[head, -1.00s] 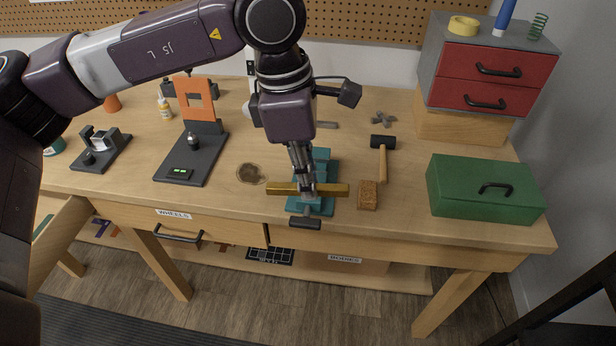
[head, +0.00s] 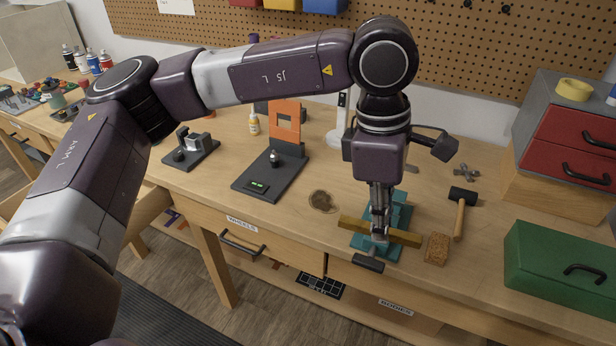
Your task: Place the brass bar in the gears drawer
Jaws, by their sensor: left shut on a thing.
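The brass bar (head: 402,236) lies across the teal vise (head: 398,212) near the front edge of the workbench. My left gripper (head: 379,232) points down from above and is shut on the bar near its middle. The fingers hide part of the bar, and I cannot tell whether the bar rests in the vise jaws or just above them. A drawer labelled WHEELS (head: 232,234) is in the bench front, and one labelled BODIES (head: 396,307) shows lower down. I see no readable gears label. My right gripper is not in view.
A wooden-handled hammer (head: 460,212), a cork-coloured block (head: 437,249) and a green toolbox (head: 560,268) stand right of the vise. An open drawer juts out at the left.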

